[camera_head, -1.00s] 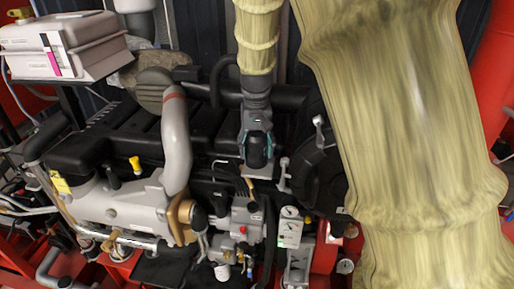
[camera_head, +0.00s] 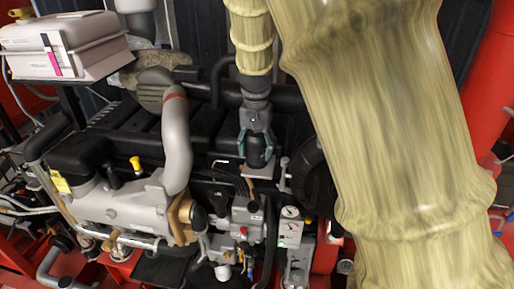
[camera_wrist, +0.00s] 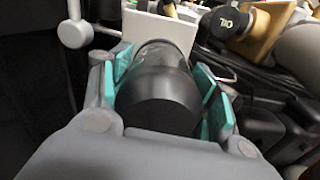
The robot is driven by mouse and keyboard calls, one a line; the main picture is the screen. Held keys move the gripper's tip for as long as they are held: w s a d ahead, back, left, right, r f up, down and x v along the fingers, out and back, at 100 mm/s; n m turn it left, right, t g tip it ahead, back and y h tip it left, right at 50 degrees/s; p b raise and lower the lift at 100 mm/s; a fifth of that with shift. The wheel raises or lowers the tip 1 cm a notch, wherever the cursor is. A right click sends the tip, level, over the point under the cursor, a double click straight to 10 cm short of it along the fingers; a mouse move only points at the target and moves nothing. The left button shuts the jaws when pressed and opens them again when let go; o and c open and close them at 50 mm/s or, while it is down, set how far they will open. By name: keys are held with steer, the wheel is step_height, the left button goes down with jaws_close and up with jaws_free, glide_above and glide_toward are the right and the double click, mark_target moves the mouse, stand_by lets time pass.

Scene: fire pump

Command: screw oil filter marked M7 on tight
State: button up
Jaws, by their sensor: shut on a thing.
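The oil filter (camera_head: 256,153) is a smooth black cylinder in the middle of the head view. My gripper (camera_head: 257,158) comes from above and is shut around its sides. In the wrist view, the teal pads of my gripper (camera_wrist: 163,75) press on both sides of the filter (camera_wrist: 160,95), whose rounded black end faces the camera. The filter's far end points at a pale plate (camera_wrist: 160,32) on the engine; the head view shows this plate (camera_head: 259,173) just below it. I cannot tell whether the thread is engaged. No M7 marking is readable.
The engine's grey pipe (camera_head: 177,140) and housing stand left of the filter. A lever with a round knob (camera_wrist: 73,34) is close beside my gripper. A cap marked OIL (camera_wrist: 227,22) lies beyond. A gauge panel (camera_head: 290,227) is below right.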

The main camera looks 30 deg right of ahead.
steer(key=m, duration=0.3)
steer(key=shift+w+r, duration=0.1)
steer(key=o, duration=1.6)
steer(key=shift+c, duration=0.2)
steer(key=shift+r, duration=3.65)
steer(key=shift+f, duration=0.15)
